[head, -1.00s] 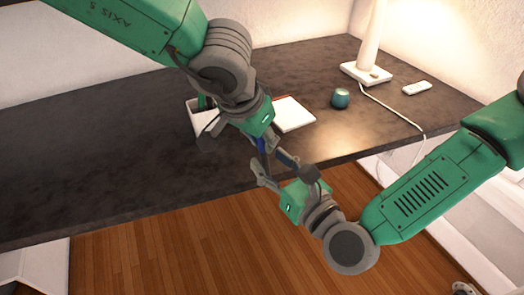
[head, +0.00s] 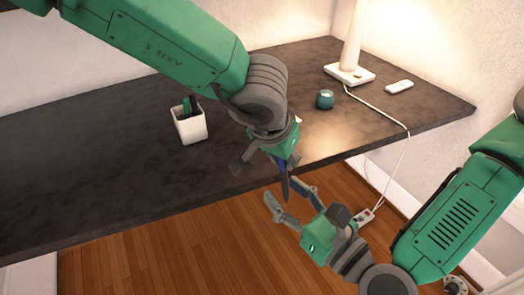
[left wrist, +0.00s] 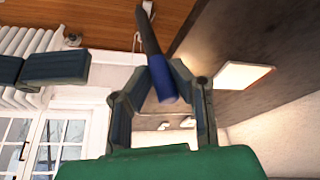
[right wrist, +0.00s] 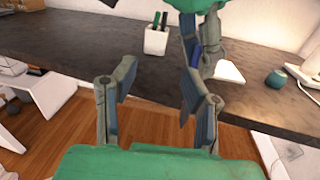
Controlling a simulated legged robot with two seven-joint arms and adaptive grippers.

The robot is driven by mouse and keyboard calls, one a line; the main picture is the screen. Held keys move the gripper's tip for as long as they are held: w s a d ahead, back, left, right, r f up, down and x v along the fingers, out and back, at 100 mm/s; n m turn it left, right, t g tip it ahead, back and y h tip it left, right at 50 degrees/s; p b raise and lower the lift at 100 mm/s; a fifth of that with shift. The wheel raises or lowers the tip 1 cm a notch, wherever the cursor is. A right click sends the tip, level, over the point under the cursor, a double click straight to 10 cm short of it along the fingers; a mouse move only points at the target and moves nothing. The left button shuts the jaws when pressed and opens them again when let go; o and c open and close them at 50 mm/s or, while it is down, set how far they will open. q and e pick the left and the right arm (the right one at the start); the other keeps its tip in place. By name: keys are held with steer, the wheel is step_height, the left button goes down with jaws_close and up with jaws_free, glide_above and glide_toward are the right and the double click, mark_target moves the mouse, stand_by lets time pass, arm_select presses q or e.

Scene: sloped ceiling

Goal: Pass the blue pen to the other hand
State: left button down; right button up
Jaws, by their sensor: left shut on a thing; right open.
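The blue pen (left wrist: 168,82) is held in my left gripper (left wrist: 160,78), with its dark end sticking out past the fingers in the left wrist view. In the head view the pen (head: 284,180) points down from the left gripper (head: 270,162), over the desk's front edge. My right gripper (head: 287,198) is open just below, its fingers spread near the pen's lower end. In the right wrist view the right gripper (right wrist: 158,80) is open, and the pen's blue part (right wrist: 196,55) shows near its right finger. I cannot tell whether they touch.
The dark desk (head: 90,165) carries a white pen cup (head: 190,126), a teal candle (head: 325,99), a white lamp base (head: 349,74) and a small white remote (head: 399,86). A white cord hangs to a power strip (head: 364,217). Wooden floor lies below the front edge.

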steer(key=shift+d, duration=0.15)
steer(key=shift+d+f, duration=0.1)
steer(key=shift+d, duration=0.1)
steer(key=h, duration=0.1)
glide_toward(284, 178)
steer(key=d+f, duration=0.2)
steer(key=d, duration=0.1)
arm_select(q)
steer(key=d, duration=0.1)
steer(key=d+f, duration=0.1)
steer(key=d, duration=0.1)
steer(key=shift+d+f, duration=0.35)
arm_select(e)
steer(key=shift+t, duration=0.4)
steer(key=x, duration=1.1)
steer(key=shift+d, duration=0.15)
jaws_close()
arm_select(q)
steer(key=shift+a, duration=0.15)
arm_select(e)
steer(key=shift+s, duration=0.1)
